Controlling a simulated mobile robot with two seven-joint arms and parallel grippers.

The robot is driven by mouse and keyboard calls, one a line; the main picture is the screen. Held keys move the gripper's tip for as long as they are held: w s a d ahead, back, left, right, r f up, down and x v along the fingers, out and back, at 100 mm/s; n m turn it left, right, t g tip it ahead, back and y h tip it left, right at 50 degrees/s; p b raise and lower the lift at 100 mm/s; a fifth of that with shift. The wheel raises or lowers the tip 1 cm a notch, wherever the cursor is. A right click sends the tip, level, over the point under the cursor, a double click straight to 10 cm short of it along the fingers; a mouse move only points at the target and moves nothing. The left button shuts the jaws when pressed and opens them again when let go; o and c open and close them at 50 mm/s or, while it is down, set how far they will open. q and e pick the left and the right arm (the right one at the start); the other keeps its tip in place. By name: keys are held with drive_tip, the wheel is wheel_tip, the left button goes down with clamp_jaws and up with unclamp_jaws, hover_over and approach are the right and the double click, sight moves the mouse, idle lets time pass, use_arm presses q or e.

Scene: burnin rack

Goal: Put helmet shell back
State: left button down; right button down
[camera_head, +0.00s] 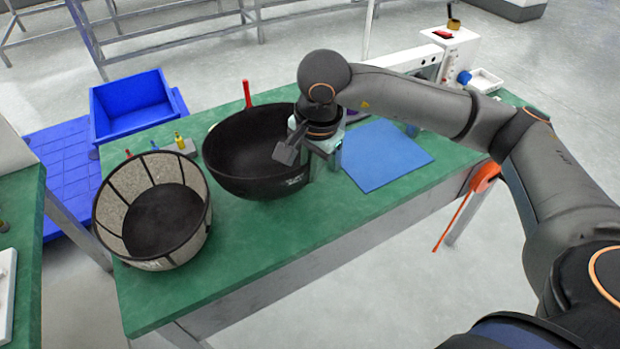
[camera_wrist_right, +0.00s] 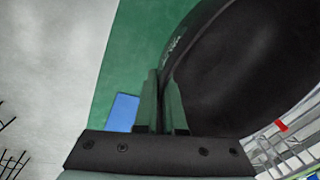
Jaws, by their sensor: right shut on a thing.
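The helmet shell (camera_head: 238,162) is a black, bowl-like shell, open side up, at the middle of the green table. My right gripper (camera_head: 322,158) is at its right side and is shut on its rim. In the right wrist view the dark shell (camera_wrist_right: 245,75) fills the right side, and the fingers of my right gripper (camera_wrist_right: 165,105) are closed around its edge. I cannot tell whether the shell rests on the table or is slightly raised. My left gripper is not in view.
A round mesh-sided basket (camera_head: 112,196) with a dark floor stands close to the shell's left. A blue mat (camera_head: 385,155) lies right of the gripper. A blue bin (camera_head: 130,106) is behind the table. Small tools and a white machine (camera_head: 455,50) are at the back. The table's front is clear.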

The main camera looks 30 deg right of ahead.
drive_tip(key=shift+w+d+f, duration=0.1)
drive_tip(key=shift+w+f, duration=0.05)
drive_tip(key=shift+f, duration=0.15)
drive_tip(key=f, duration=0.3)
drive_tip(key=shift+w+d+f, duration=0.1)
drive_tip(key=shift+w+f, duration=0.1)
drive_tip(key=shift+f, duration=0.05)
drive_tip(key=shift+f, duration=0.1)
drive_tip(key=c, duration=1.3)
unclamp_jaws()
drive_tip(key=o, duration=0.3)
